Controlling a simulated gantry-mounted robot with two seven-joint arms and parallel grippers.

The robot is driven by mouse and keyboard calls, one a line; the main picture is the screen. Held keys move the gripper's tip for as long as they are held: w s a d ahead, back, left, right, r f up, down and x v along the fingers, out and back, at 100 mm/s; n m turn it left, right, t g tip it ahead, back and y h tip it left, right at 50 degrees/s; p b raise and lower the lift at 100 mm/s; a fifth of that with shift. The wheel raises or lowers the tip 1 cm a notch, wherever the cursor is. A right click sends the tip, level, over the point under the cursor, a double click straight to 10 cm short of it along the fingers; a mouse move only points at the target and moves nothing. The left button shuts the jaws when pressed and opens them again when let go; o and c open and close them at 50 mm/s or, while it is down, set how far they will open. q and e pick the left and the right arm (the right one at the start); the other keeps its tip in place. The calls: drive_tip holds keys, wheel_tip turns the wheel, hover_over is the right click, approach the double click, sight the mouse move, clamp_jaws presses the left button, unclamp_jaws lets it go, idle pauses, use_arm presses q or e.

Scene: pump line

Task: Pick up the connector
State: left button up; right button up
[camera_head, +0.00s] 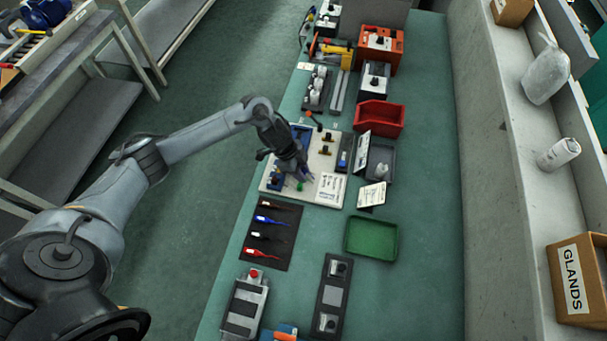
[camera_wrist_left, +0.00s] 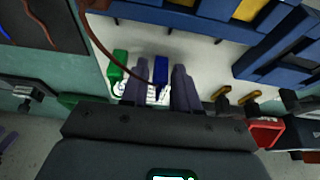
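In the wrist view, a small blue block-like connector (camera_wrist_left: 160,75) lies between the two fingers of my left gripper (camera_wrist_left: 161,88). The fingers stand apart, with a visible gap on the right; I cannot tell whether one touches it. A green block (camera_wrist_left: 118,66) sits just left of the fingers. A dark red cable (camera_wrist_left: 105,40) runs down toward the blue piece. In the head view, my left gripper (camera_head: 299,178) points down over the front part of a white board (camera_head: 325,162) and hides part of it. My right gripper is not in view.
A dark mat (camera_head: 283,212) with several coloured tools lies in front of the board. A green tray (camera_head: 371,238) and a red bin (camera_head: 379,118) stand to the right. A labelled card (camera_head: 372,195) stands near the board. The bench right of the green tray is clear.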

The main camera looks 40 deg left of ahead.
use_arm(q)
clamp_jaws()
drive_tip(key=shift+r, duration=0.15)
